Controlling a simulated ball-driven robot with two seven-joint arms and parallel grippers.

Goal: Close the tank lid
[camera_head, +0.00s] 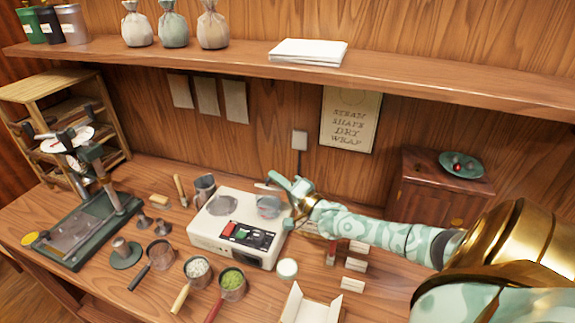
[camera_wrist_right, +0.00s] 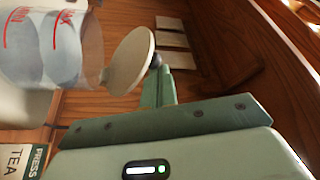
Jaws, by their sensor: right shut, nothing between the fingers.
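The clear tank (camera_wrist_right: 45,45) has red MAX and MIN marks in the right wrist view. Its round pale lid (camera_wrist_right: 130,62) stands open, tilted up beside the tank's rim. In the head view the tank (camera_head: 268,208) sits on the right of the white steamer (camera_head: 215,240), and the lid shows only as a thin pale edge (camera_head: 266,186). My right gripper (camera_head: 283,182) is shut and empty next to the lid. In the wrist view its fingers (camera_wrist_right: 158,75) are close to the lid's right edge; I cannot tell whether they touch. My left gripper is out of view.
A press (camera_head: 85,215) stands on the left of the table. A strainer, scoops of white and green stuff (camera_head: 232,281) and a small jar (camera_head: 287,268) lie in front of the steamer. Small boxes (camera_head: 356,265) lie under my right arm. A shelf (camera_head: 230,65) runs above.

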